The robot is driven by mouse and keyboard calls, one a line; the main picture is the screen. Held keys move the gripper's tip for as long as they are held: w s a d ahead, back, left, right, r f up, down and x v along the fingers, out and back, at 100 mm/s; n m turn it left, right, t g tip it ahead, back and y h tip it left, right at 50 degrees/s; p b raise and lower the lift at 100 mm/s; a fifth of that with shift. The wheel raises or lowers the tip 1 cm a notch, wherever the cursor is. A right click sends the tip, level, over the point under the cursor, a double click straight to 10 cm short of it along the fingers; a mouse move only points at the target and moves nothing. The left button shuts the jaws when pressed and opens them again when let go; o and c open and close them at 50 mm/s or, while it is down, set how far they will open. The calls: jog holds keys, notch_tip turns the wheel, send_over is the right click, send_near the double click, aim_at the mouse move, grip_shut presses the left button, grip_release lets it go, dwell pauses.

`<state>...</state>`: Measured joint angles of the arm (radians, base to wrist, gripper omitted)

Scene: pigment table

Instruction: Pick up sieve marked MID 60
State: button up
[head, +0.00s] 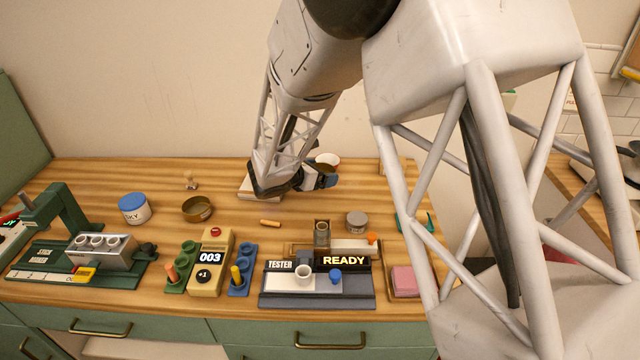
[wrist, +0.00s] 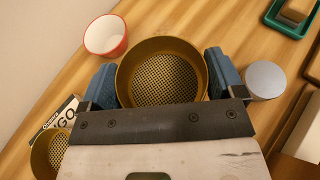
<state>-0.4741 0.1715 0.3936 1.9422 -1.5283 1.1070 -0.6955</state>
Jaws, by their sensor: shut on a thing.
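A brass sieve with a round mesh floor (wrist: 165,80) sits between the blue fingers of my gripper (wrist: 162,76) in the wrist view. The fingers are shut on its opposite sides. In the head view my gripper (head: 320,178) is over the back middle of the table, and the held sieve is mostly hidden behind it. I cannot read a marking on either sieve.
A white bowl with a red rim (wrist: 106,36) and a grey lidded jar (wrist: 265,80) flank the held sieve. A label ending in "GO" (wrist: 66,112) is near the second sieve. The READY tester (head: 318,290), 003 counter (head: 207,272) and SKY jar (head: 134,210) stand further forward or left.

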jog(key=shift+r, duration=0.95)
